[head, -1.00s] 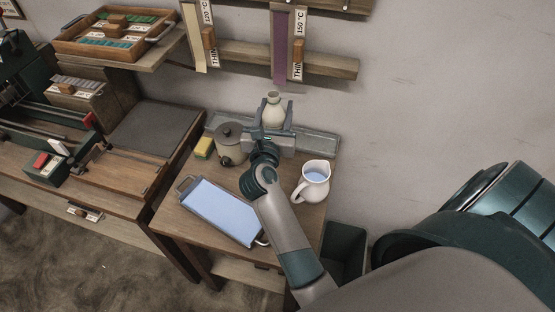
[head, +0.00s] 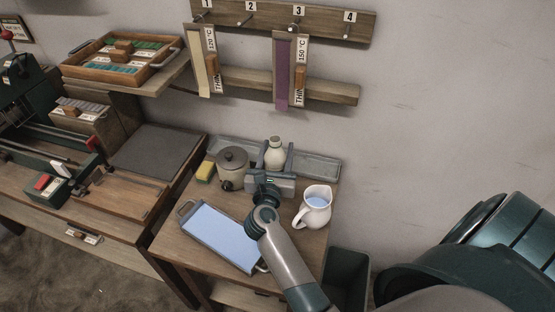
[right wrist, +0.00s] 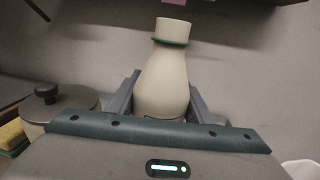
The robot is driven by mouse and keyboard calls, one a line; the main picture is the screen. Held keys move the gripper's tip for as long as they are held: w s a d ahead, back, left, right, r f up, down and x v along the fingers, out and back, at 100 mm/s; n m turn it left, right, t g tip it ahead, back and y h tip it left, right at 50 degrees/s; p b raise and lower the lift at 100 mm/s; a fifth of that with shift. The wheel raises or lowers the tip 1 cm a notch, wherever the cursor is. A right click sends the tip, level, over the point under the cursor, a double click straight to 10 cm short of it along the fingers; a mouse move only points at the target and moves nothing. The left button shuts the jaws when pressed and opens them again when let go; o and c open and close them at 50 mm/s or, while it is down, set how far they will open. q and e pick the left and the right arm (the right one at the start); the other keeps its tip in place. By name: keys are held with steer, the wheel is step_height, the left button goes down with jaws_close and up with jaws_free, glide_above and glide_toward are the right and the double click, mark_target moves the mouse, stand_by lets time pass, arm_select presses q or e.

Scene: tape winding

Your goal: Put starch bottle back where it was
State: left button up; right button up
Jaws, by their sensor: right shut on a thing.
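The cream starch bottle (head: 275,155), with a dark green band at its neck, is upright at the back of the small wooden table, over or on a long grey tray (head: 318,165). My right gripper (head: 276,164) is shut on the bottle's body, one finger on each side. In the right wrist view the bottle (right wrist: 163,82) stands between the fingers. Its base is hidden behind my gripper, so I cannot tell whether it touches the tray. My left gripper is not in view.
A lidded pot (head: 232,170) is close left of my gripper, with a yellow sponge (head: 205,171) beside it. A white pitcher of blue liquid (head: 314,207) is close on the right. A blue-filled handled tray (head: 219,236) lies in front. The wall is behind.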

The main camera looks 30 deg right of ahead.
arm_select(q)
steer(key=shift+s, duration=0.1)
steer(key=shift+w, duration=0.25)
arm_select(e)
step_height(320, 180, down, 4)
steer(key=shift+r, duration=0.15)
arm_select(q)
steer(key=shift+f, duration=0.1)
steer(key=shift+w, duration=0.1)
arm_select(e)
steer(key=o, duration=1.3)
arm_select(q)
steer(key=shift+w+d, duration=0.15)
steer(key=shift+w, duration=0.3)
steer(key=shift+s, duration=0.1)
